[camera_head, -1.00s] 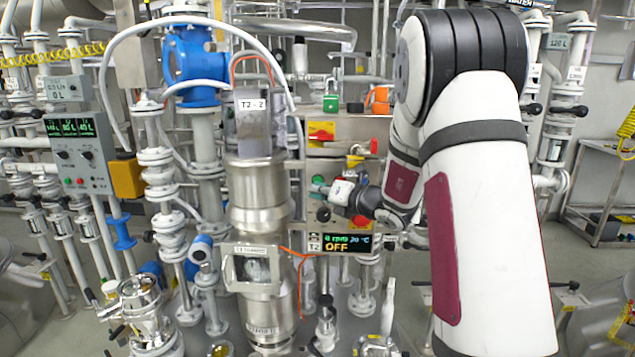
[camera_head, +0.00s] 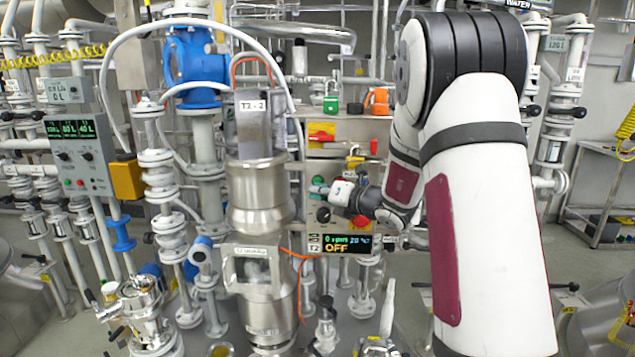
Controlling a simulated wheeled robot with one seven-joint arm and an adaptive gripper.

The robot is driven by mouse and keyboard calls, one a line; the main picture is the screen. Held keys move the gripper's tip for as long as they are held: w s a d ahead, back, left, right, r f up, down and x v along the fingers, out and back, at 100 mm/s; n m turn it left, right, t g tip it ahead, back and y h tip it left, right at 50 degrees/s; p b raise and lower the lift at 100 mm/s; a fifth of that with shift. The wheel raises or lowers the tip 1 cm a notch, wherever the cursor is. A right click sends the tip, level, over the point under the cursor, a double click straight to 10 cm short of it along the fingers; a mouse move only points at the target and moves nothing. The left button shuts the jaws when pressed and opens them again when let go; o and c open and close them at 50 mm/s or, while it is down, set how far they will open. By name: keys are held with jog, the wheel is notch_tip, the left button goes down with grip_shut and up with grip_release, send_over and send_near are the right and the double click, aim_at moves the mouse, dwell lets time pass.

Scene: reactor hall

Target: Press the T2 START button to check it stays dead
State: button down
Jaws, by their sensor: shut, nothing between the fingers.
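The T2 control box (camera_head: 314,211) stands right of the steel vessel labelled T2-2 (camera_head: 258,200). Its display (camera_head: 347,244) is lit and reads OFF, with a small speed and temperature line above. A green button-like spot (camera_head: 317,181) shows on the box's upper left; its label is unreadable. A black knob (camera_head: 323,214) and a red button (camera_head: 360,221) sit lower. My gripper (camera_head: 319,190) is shut and empty, pointing left across the box front. Its tips are at or just before the green spot; contact cannot be told. My wrist hides part of the box.
A red-and-yellow switch (camera_head: 321,134) and a yellow padlock (camera_head: 354,162) sit just above my wrist. An orange cable (camera_head: 297,256) hangs beside the vessel. Pipes crowd the left; the right floor is more open.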

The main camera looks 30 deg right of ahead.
jog(key=shift+w+d+r, duration=0.2)
jog(key=shift+w+d, duration=0.1)
jog(key=shift+d, duration=0.1)
dwell(0.3)
jog(key=shift+s+a+f+p, duration=0.1)
jog(key=shift+s+a+p, duration=0.05)
jog(key=shift+s+a, duration=0.6)
jog(key=shift+s+a+f+p, duration=0.15)
jog(key=shift+s+a, duration=0.4)
jog(key=shift+s, duration=0.4)
jog(key=shift+r, duration=0.1)
jog(key=shift+a, duration=0.1)
